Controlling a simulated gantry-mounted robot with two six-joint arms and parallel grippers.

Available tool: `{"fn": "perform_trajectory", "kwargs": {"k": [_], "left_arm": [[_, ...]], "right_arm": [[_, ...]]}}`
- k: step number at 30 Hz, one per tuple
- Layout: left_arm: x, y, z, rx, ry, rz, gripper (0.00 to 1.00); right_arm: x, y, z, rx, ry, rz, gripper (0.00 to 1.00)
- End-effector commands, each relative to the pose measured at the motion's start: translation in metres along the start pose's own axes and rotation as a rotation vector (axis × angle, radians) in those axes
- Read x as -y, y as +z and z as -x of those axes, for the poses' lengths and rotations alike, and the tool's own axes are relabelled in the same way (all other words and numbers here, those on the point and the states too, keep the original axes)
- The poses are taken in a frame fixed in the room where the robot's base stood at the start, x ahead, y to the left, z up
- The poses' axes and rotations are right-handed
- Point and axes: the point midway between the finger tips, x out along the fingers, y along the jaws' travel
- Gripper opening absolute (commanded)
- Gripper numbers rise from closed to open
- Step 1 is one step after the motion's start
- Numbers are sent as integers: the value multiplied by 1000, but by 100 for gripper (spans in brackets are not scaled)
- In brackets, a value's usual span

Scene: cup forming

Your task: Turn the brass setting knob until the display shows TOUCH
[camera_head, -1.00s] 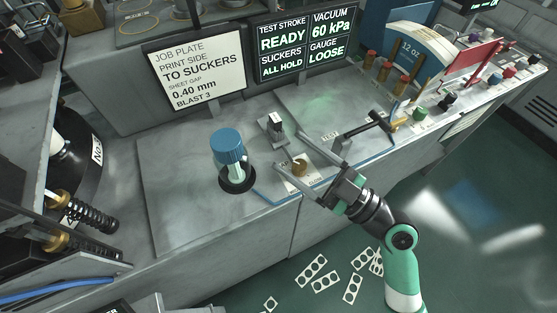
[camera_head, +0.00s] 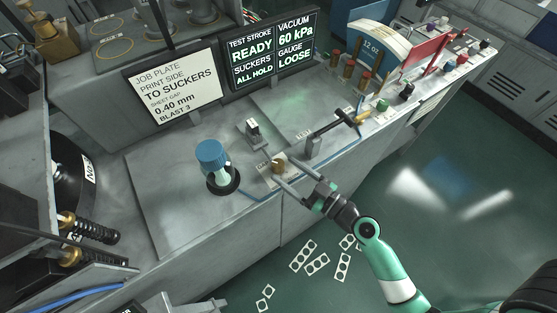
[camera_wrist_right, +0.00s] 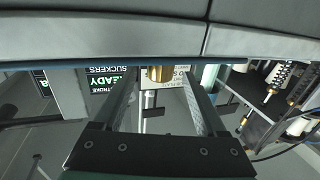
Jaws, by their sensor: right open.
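The brass setting knob (camera_head: 278,166) stands on a small pale plate at the front edge of the bench. It also shows in the right wrist view (camera_wrist_right: 158,73), at the top between the fingers. My right gripper (camera_head: 285,169) is open, with its fingertips near the knob, one on either side; I cannot tell whether either touches it. The display (camera_head: 270,50) reads VACUUM 60 kPa, GAUGE LOOSE, TEST STROKE READY and SUCKERS ALL HOLD. My left gripper is not in view.
The job card (camera_head: 175,88) stands behind. Punched cards (camera_head: 316,264) lie on the floor.

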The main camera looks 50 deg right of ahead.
Motion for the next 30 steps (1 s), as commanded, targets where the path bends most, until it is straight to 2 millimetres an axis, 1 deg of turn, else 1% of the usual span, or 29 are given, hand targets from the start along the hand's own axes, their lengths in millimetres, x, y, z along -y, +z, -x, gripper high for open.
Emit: {"fn": "perform_trajectory", "kwargs": {"k": [1, 3, 6, 9, 15, 16, 28, 30], "left_arm": [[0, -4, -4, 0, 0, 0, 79], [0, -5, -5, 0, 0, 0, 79], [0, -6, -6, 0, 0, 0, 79], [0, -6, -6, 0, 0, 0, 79], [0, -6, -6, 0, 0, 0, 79], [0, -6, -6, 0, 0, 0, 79], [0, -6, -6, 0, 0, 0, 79], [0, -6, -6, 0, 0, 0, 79]], "right_arm": [[2, -4, -11, -2, -4, 0, 74], [0, -2, -22, -1, -2, 0, 74], [0, -1, -32, -1, -1, 0, 74], [0, 0, -36, 0, 0, -1, 74], [0, 0, -37, 0, 1, -1, 74], [0, 0, -37, 0, 1, -1, 72], [0, 0, -36, 0, 0, 0, 0], [0, 0, -36, 0, 0, -1, 0]]}}
